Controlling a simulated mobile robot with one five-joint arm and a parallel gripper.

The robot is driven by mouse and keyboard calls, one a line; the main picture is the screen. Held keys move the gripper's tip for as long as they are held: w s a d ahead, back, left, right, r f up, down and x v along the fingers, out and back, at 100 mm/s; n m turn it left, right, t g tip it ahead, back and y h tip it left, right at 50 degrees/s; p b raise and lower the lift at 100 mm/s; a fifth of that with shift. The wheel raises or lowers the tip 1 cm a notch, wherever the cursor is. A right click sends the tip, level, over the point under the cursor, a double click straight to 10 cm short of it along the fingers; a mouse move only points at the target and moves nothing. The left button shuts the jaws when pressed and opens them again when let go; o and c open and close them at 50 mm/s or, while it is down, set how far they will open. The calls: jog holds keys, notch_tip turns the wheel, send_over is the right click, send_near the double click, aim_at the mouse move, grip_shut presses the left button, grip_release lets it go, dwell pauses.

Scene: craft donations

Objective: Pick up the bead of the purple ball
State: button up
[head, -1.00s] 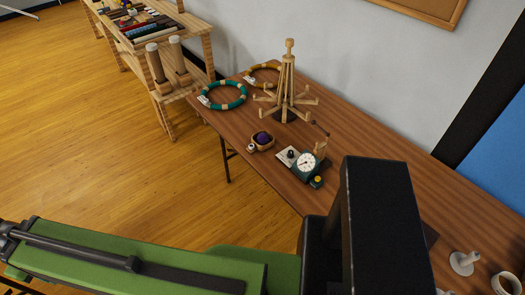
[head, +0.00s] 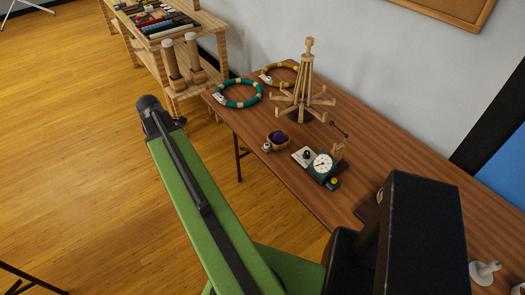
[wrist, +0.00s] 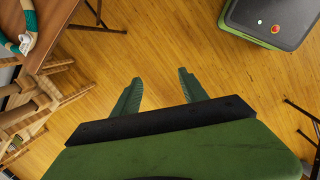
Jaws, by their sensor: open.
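A small purple ball (head: 279,137) sits in a little wooden bowl (head: 283,146) near the table's left edge in the head view. A small pale bead (head: 266,147) shows just left of the bowl. Whether it is joined to the ball is too small to tell. My gripper (wrist: 160,76) is open and empty in the wrist view, with bare wooden floor beneath its two green fingers. The ball, bowl and bead are not in the wrist view. My green arm reaches up and left over the floor in the head view, well short of the bowl.
The brown table (head: 375,163) holds a wooden peg stand (head: 304,90), a dial scale (head: 322,165), a teal ring (head: 239,106) and a yellow ring (head: 263,78). A wooden shelf (head: 193,93) stands beyond its far end.

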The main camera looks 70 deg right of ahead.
jog(key=s+d+n+g, duration=0.1)
jog(key=s+d+n, duration=0.2)
jog(key=s+d, duration=1.1)
jog(key=n+g+h+b, duration=0.1)
jog(key=n+b, duration=0.1)
send_near(267, 145)
jog(key=b+x, duration=0.2)
jog(key=b, duration=0.3)
jog(key=b+x, duration=0.2)
jog(key=b, duration=0.3)
jog(key=b+x, duration=0.3)
jog(key=b, duration=0.2)
jog(key=shift+s+a+f, duration=0.2)
jog(key=shift+a, duration=0.1)
jog(key=shift+r, duration=0.2)
grip_shut()
